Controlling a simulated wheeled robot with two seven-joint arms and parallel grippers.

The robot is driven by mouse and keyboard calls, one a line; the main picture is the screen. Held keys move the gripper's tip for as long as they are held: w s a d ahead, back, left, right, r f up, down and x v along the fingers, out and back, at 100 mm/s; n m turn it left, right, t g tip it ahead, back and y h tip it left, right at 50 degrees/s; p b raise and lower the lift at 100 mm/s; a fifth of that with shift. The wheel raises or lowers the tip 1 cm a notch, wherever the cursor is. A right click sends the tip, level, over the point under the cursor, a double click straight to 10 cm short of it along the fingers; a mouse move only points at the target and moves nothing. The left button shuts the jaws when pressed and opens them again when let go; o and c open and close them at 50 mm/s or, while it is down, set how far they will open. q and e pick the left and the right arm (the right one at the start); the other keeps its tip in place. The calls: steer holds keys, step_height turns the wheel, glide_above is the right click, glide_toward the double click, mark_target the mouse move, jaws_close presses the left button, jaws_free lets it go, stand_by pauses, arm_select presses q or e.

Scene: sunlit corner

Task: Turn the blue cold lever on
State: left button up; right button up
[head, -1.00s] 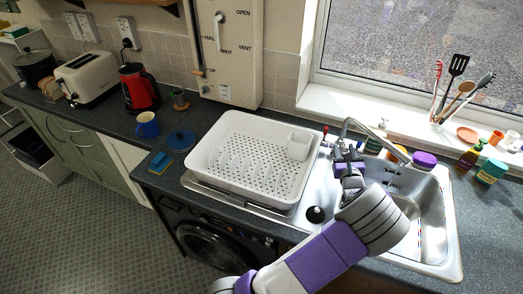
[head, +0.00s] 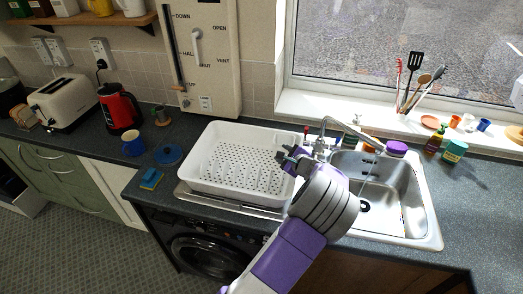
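The tap (head: 345,128) stands at the back of the sink, its long spout reaching right over the bowl. A small red-topped lever (head: 306,130) shows at the left of the tap base. I cannot clearly make out the blue cold lever. A thin pale streak below the spout end may be water; I cannot be sure. My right gripper is out of view.
The white dish rack (head: 212,183) stands on the drainer left of the sink (head: 428,215). A purple-topped item (head: 396,148) is near the spout end. Bottles, a utensil holder and the window sill lie behind and right.

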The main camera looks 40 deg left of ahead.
arm_select(q)
steer(key=s+a+n+g+h, duration=0.1)
steer(key=s+a+n+h, duration=0.2)
steer(key=a+n, duration=0.4)
steer(key=shift+s+r+n+h+p, duration=0.25)
steer(key=shift+s+n+p, duration=0.2)
steer(key=shift+n, duration=0.55)
